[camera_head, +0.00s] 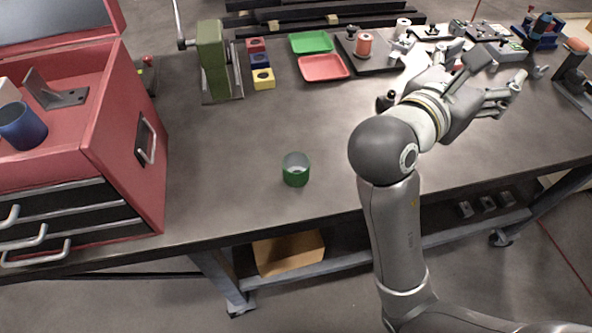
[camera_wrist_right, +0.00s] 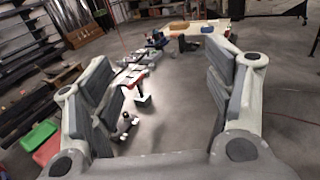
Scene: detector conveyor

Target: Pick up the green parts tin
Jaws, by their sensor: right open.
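The green parts tin (camera_head: 296,170) stands upright on the dark workbench (camera_head: 230,150), near its front edge and left of my right arm. It looks open at the top and empty. My right gripper (camera_head: 507,92) is over the right part of the bench, well to the right of the tin. In the right wrist view its two fingers (camera_wrist_right: 165,100) are spread wide with nothing between them. The tin does not show in the right wrist view. My left gripper is not in either view.
A red toolbox (camera_head: 95,150) stands at the left end. A green press (camera_head: 214,60), small coloured blocks (camera_head: 261,78), a green tray (camera_head: 311,42) and a red tray (camera_head: 323,67) line the back. Clear bench surrounds the tin. A cardboard box (camera_head: 288,252) sits on the lower shelf.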

